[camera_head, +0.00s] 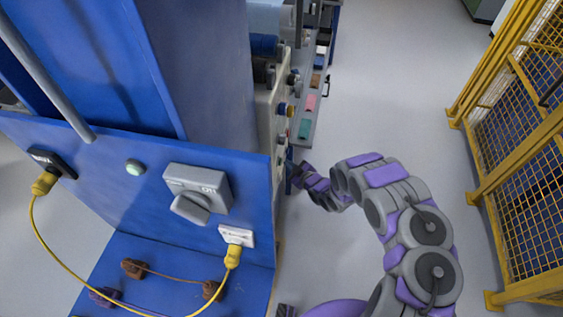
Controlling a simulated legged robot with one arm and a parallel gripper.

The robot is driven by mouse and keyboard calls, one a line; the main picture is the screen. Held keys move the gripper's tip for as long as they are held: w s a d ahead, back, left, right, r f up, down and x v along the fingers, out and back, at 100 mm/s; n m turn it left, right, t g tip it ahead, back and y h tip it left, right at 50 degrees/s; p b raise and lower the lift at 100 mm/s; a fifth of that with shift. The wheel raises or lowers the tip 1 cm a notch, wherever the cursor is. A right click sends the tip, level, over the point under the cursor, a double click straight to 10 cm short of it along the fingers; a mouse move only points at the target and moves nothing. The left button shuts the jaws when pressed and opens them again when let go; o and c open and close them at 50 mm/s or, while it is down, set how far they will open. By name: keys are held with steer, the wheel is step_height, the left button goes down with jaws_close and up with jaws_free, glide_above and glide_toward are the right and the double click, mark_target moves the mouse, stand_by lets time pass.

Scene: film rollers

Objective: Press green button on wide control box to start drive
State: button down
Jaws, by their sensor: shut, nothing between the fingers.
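My purple and grey arm reaches in from the lower right. My gripper (298,178) is shut and empty. It points left, close to the lower end of a beige panel (266,115) with several protruding buttons or knobs, seen almost edge-on. This panel may be the wide control box; its front face is mostly turned away, and I cannot pick out a green button on it. I cannot tell whether the gripper touches anything. A pale green round button or lamp (135,168) sits on the nearer blue panel (110,195).
The blue panel also carries a grey rotary switch (198,190) and a yellow cable (55,262) between two plugs. A low grey shelf (308,118) with coloured pieces lies beyond my gripper. A yellow mesh fence (530,130) stands right; grey floor (400,90) between is clear.

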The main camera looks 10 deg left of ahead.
steer(key=shift+a, duration=0.45)
stand_by(0.5)
steer(key=shift+d, duration=0.1)
steer(key=shift+d+b, duration=0.35)
steer(key=shift+d, duration=0.4)
steer(key=d+b, duration=0.2)
steer(key=d, duration=0.3)
steer(key=shift+s, duration=0.1)
stand_by(0.4)
steer(key=shift+d, duration=0.1)
stand_by(0.6)
